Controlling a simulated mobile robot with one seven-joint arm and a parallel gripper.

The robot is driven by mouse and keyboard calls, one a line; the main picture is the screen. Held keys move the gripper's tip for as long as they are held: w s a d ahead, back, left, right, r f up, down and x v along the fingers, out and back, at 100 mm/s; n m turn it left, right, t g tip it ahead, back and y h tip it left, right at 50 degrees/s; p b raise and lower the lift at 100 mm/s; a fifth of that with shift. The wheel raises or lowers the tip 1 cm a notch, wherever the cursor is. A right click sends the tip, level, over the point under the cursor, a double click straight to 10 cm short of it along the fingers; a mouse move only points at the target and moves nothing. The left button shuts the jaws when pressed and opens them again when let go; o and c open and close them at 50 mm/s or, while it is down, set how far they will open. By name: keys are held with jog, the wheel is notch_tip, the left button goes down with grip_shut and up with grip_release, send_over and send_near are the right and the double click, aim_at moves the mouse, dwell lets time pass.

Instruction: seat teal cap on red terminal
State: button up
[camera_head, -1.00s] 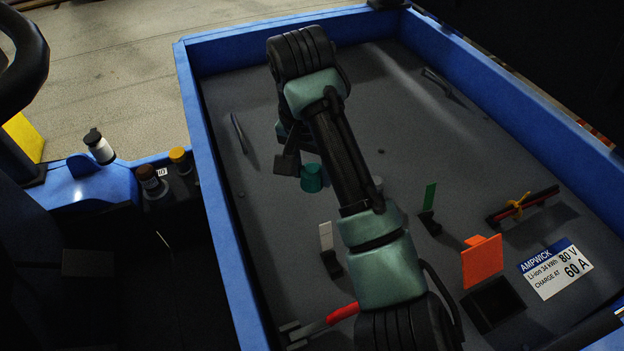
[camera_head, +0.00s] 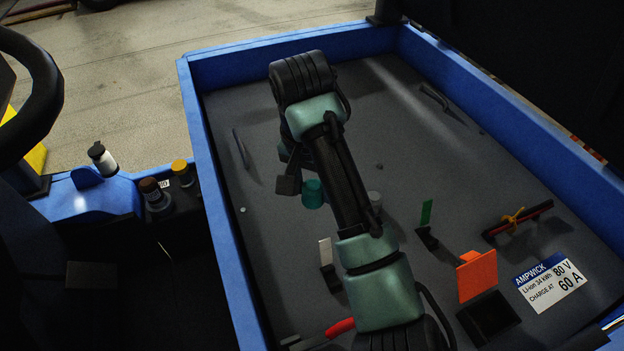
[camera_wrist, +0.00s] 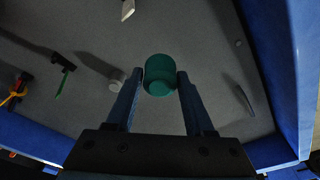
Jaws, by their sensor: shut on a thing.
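The teal cap (camera_head: 312,194) is a short round cup low over the grey battery top, left of my forearm. It also shows in the wrist view (camera_wrist: 159,72), between the two fingertips of my gripper (camera_wrist: 161,80). My gripper is shut on the cap, one finger on each side. In the head view my gripper (camera_head: 290,184) is partly hidden by my arm. Whether the cap touches the surface below is unclear.
A grey cylinder (camera_head: 375,199) stands right of the cap. White (camera_head: 326,252) and green (camera_head: 427,212) tabs stand on black clips. An orange flap (camera_head: 477,276), tied rods (camera_head: 518,222) and a red-handled tool (camera_head: 341,327) are nearby. Blue walls (camera_head: 210,190) edge the tray.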

jog(key=s+d+p, duration=0.3)
jog(key=s+p, duration=0.2)
jog(key=s, duration=0.9)
jog(key=s+d+p, duration=0.3)
jog(key=s+p, duration=0.2)
jog(key=s, duration=1)
jog(key=shift+d+p, duration=0.35)
jog(key=shift+s, duration=0.1)
jog(key=shift+f+b, duration=1.7)
jog(key=shift+f, duration=1.2)
jog(key=shift+p, duration=1)
jog(key=shift+f, duration=0.1)
jog(key=shift+f+b, duration=0.6)
jog(key=shift+f, duration=0.55)
